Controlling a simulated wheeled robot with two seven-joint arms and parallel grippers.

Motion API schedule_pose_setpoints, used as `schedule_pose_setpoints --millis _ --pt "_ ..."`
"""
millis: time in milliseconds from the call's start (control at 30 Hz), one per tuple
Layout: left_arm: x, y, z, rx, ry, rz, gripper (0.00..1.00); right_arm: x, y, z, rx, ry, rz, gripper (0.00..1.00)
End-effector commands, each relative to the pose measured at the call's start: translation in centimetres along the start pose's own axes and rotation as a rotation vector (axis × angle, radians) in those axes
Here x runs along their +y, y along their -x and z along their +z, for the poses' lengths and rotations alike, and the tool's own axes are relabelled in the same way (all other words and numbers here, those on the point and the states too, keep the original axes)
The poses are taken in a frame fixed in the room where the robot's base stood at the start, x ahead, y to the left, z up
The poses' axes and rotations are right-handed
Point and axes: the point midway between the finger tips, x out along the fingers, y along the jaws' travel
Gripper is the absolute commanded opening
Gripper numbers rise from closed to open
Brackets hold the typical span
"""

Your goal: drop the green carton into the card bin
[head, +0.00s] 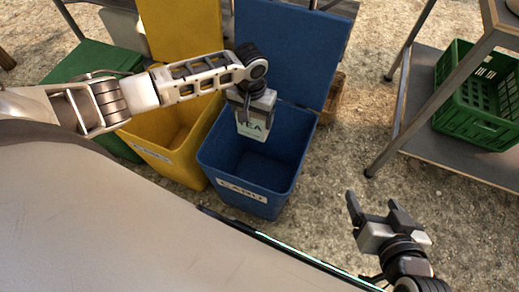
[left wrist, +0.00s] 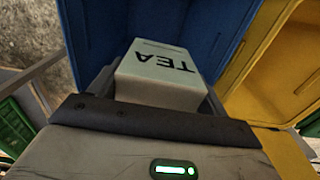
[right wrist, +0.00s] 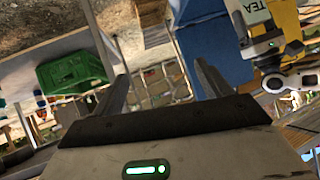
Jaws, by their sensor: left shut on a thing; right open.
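The carton (head: 253,129) is pale green, marked TEA, and hangs upright below my left gripper (head: 253,103), which is shut on it. It lies over the opening of the open blue bin (head: 243,194), labelled CARD, near its back edge in the head view. How far it is above the rim is hard to tell. In the left wrist view the carton (left wrist: 160,78) is between the jaws with blue bin walls (left wrist: 215,25) around it. My right gripper (head: 373,207) is open and empty, right of the bin. The carton also shows in the right wrist view (right wrist: 257,14).
An open yellow bin (head: 160,150) stands left against the blue one, with a green bin (head: 85,70) beyond. The blue lid (head: 288,50) is raised behind. A green crate (head: 478,95) sits on a shelf at right.

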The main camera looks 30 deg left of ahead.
Motion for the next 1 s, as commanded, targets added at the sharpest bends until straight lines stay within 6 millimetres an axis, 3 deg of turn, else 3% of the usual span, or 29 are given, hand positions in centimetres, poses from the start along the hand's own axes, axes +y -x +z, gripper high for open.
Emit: schedule_pose_setpoints --millis 33,333,500,867,900,933,1000 --pt "0.0 -0.7 0.0 0.000 0.000 0.000 0.55 0.1 -0.7 1.1 -0.017 -0.002 -0.004 0.77" --pt "-0.1 -3.2 0.0 0.000 0.001 -0.001 0.55 -0.2 -4.3 4.5 -0.088 -0.009 -0.044 0.77" --pt "0.0 -5.0 -0.1 0.002 0.001 -0.001 0.55 -1.0 -4.2 2.7 0.030 0.010 -0.078 0.77" --pt "0.0 -5.0 0.0 0.001 0.001 -0.001 0.55 -1.3 -3.8 1.8 0.065 0.012 -0.085 0.77" --pt "0.0 -5.0 0.0 0.001 0.001 -0.001 0.88 -1.3 -3.8 1.8 0.064 0.012 -0.084 0.77" --pt "0.0 -5.0 0.0 0.001 0.001 -0.001 0.96 -1.3 -3.8 1.8 0.064 0.012 -0.084 0.77" --pt "0.0 -5.0 0.0 0.001 0.001 -0.001 1.00 -1.3 -3.8 1.8 0.064 0.012 -0.084 0.77"
